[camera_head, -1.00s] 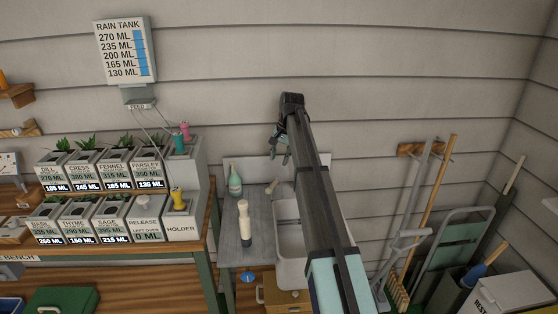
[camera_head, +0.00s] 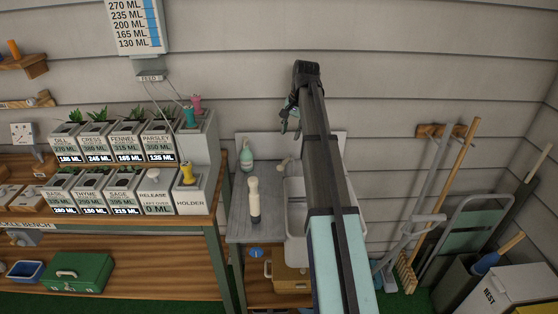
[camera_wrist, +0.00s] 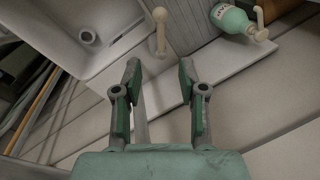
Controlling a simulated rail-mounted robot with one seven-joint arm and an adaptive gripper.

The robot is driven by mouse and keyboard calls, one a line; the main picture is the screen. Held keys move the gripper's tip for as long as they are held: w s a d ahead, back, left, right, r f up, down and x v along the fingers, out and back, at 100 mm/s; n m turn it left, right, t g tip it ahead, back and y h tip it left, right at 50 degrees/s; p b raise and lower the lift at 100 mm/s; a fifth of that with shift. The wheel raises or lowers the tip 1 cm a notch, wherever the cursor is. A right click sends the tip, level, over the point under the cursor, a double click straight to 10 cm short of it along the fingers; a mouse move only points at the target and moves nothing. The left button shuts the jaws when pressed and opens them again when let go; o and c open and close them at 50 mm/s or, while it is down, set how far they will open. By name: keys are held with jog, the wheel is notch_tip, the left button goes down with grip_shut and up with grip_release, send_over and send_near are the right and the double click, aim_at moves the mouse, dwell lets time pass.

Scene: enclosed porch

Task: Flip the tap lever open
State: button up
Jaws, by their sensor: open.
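The tap (camera_head: 283,164) is a small cream fitting at the back of the white sink (camera_head: 294,228), partly hidden by my arm in the head view. In the wrist view the cream tap (camera_wrist: 160,35) stands beside the sink basin (camera_wrist: 55,62), ahead of my fingertips. Its lever cannot be told clearly from the spout. My gripper (camera_head: 289,118) hangs above the back of the sink, near the wall. In the wrist view my gripper (camera_wrist: 160,76) is open and empty, with its two fingers apart and not touching the tap.
A green pump bottle (camera_head: 246,157) stands left of the tap; it also shows in the wrist view (camera_wrist: 232,19). Planters fill the bench at left.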

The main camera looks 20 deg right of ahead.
aim_at(283, 164)
jog(key=f+p, duration=0.1)
jog(key=f, duration=0.3)
jog(key=w+a+f+p, duration=0.1)
jog(key=f, duration=0.4)
jog(key=w+f+p, duration=0.1)
jog(key=f, duration=0.4)
jog(key=shift+w+a+f, duration=0.15)
jog(key=shift+a+f, duration=0.05)
jog(key=shift+a, duration=0.2)
jog(key=shift+d, duration=0.1)
grip_shut()
